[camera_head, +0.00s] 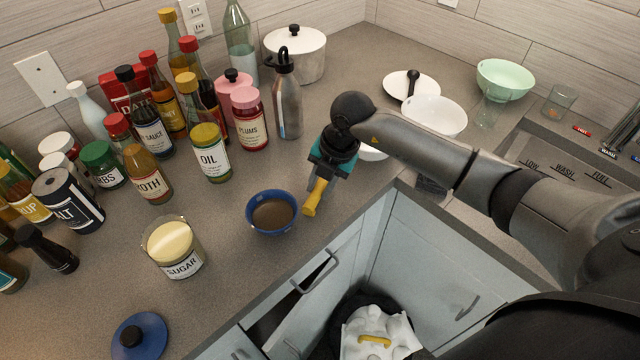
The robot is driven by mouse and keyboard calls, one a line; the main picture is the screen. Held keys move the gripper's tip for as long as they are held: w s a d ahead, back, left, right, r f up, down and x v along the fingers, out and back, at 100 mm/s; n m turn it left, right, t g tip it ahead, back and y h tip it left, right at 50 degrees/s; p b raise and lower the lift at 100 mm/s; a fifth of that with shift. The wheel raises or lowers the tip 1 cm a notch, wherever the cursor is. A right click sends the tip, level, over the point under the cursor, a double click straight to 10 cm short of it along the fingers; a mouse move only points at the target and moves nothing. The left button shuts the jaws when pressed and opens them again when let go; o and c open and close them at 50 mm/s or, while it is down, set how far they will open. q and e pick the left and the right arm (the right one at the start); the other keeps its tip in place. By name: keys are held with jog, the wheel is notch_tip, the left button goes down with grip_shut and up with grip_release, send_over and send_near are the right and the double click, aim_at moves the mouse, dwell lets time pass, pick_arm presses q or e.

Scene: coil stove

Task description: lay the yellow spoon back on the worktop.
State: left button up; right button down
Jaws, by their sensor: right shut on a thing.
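My right gripper (322,177) reaches in from the right and points down over the worktop (225,285). It is shut on the yellow spoon (315,198), which hangs steeply below the fingers. The spoon's lower end shows just right of the blue bowl (252,222), near the worktop's front edge. I cannot tell whether the spoon touches the worktop. The gripper hides part of the spoon. My left gripper is not in view.
The blue bowl holds brown contents. A sugar jar (178,262) and a blue lid (140,340) are to its left. Several bottles, an oil bottle (208,160) and a metal flask (286,105) stand behind. Plates and bowls are at the back right. The front left worktop has free room.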

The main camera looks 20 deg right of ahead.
jog(key=shift+f, duration=0.1)
jog(key=c, duration=0.6)
grip_release()
jog(key=shift+c, duration=0.2)
jog(key=v, duration=1.2)
jog(key=shift+r+p, duration=0.2)
jog(key=shift+p, duration=0.1)
